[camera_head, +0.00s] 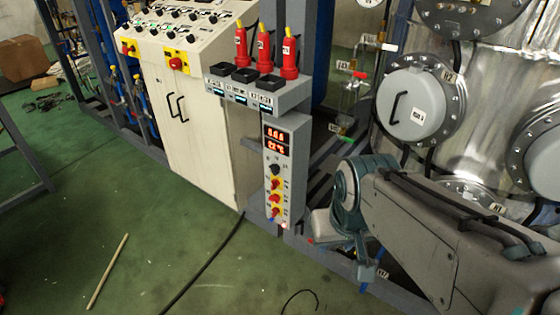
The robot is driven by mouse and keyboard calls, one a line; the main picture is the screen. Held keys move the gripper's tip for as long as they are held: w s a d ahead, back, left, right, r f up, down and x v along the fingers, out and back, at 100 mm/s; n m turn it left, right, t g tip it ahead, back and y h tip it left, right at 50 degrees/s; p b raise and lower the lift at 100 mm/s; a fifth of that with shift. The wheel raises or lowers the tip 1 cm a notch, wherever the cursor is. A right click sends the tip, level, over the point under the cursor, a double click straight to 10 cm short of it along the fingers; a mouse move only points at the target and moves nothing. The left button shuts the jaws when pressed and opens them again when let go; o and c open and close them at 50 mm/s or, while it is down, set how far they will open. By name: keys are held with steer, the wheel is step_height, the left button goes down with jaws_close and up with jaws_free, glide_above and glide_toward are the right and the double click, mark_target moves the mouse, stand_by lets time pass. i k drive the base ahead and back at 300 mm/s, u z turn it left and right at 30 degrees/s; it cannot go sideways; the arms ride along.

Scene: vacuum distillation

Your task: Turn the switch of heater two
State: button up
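A narrow grey control box (277,170) stands upright near the middle, with a red lit display (276,142) at its top. Below the display sit a black knob (275,169) and a column of red switches on yellow plates, among them an upper one (275,184) and a middle one (275,198). Their labels are too small to read, so I cannot tell which belongs to heater two. My arm comes in from the lower right. My gripper (318,228) is right of the box's lower end, apparently apart from the switches. Its fingers are too small and partly hidden to judge.
A shelf (258,92) with several red, yellow-tipped devices juts out above the box. A white control cabinet (195,120) stands to the left. A large metal vessel (480,90) with round flanges is at right. A stick (107,272) and black cable (203,265) lie on the green floor.

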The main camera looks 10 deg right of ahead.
mark_target(275, 198)
steer(key=k, duration=1.25)
steer(key=u, duration=0.7)
steer(key=i, duration=1.65)
steer(key=z, duration=0.4)
